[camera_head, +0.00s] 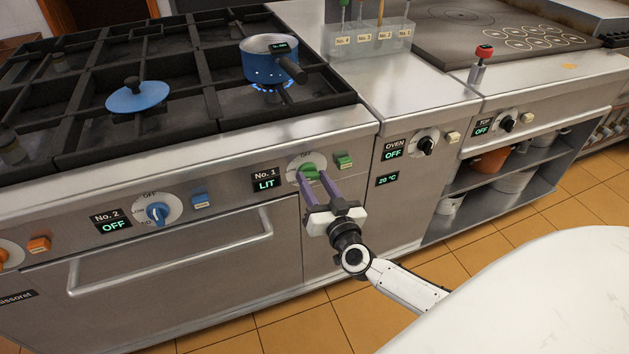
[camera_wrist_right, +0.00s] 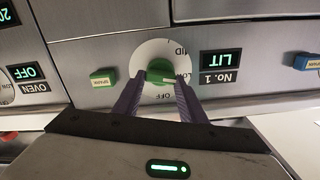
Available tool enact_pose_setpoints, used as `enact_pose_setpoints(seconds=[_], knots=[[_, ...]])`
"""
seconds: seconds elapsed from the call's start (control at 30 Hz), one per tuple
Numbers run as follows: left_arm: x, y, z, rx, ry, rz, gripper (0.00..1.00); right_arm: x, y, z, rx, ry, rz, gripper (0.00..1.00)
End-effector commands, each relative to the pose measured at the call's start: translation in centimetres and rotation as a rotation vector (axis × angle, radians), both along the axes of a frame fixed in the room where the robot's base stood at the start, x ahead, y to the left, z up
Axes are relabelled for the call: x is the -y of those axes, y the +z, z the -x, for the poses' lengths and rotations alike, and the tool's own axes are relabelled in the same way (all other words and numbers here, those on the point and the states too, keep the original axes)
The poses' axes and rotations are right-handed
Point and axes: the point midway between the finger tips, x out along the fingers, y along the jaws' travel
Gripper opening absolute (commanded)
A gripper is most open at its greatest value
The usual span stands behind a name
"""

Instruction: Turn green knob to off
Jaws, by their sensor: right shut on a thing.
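The green knob (camera_head: 308,169) sits on a white round dial on the stove's front panel. The display beside it (camera_head: 266,184) reads "No. 1 LIT". My right gripper (camera_head: 311,175) has its purple fingers shut on the green knob. In the right wrist view the green knob (camera_wrist_right: 160,72) is between the two fingertips (camera_wrist_right: 158,82), and that view is upside down, with OFF on the dial toward the gripper. A flame burns under the blue pot (camera_head: 270,66) on the burner. My left gripper is not in view.
A green spark button (camera_head: 343,161) is right of the knob. A blue knob (camera_head: 158,213) with a display reading OFF is to the left, above the oven handle (camera_head: 170,258). The oven knob (camera_head: 426,145) is to the right. A white rounded surface (camera_head: 540,290) fills the lower right.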

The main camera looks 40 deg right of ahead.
Motion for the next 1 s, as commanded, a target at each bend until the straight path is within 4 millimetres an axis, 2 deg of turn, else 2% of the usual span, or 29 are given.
enact_pose_setpoints(seconds=[0.47, 1.0], knots=[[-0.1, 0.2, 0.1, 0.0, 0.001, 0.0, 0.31, 0.1, -0.2, 0.1, 0.089, -0.001, -0.382, 0.15], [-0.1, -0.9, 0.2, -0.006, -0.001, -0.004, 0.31, 0.3, -0.5, 0.1, 0.21, -0.001, -0.879, 0.15]])
